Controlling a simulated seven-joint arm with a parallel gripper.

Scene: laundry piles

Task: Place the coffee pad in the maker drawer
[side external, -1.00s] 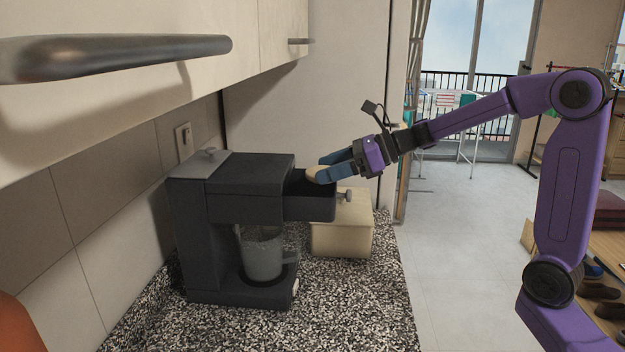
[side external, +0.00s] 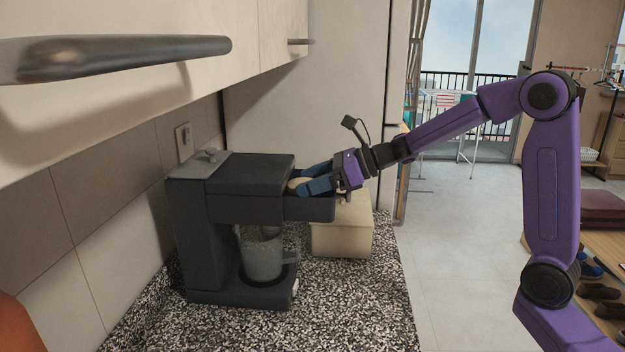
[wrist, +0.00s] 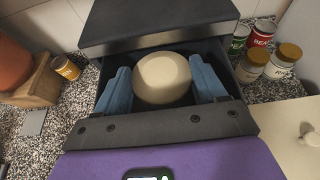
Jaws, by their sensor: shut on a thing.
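The dark coffee maker (side external: 250,174) stands on the speckled counter with its drawer (side external: 308,208) pulled out to the right. In the wrist view the open drawer (wrist: 240,84) surrounds the fingers. My gripper (side external: 306,181) reaches down into the drawer opening from the right. In the wrist view my gripper (wrist: 163,84) has its blue fingers on both sides of the round cream coffee pad (wrist: 162,76), shut on it. The pad (side external: 297,184) also shows at the fingertips in the side view. The drawer floor under the pad is mostly hidden.
A grey mug (side external: 262,256) stands under the maker's spout. A cream box (side external: 342,232) sits behind the drawer. Several jars and cans, such as a white jar (wrist: 283,60), stand right of the drawer in the wrist view. A yellow can (wrist: 66,68) is at left.

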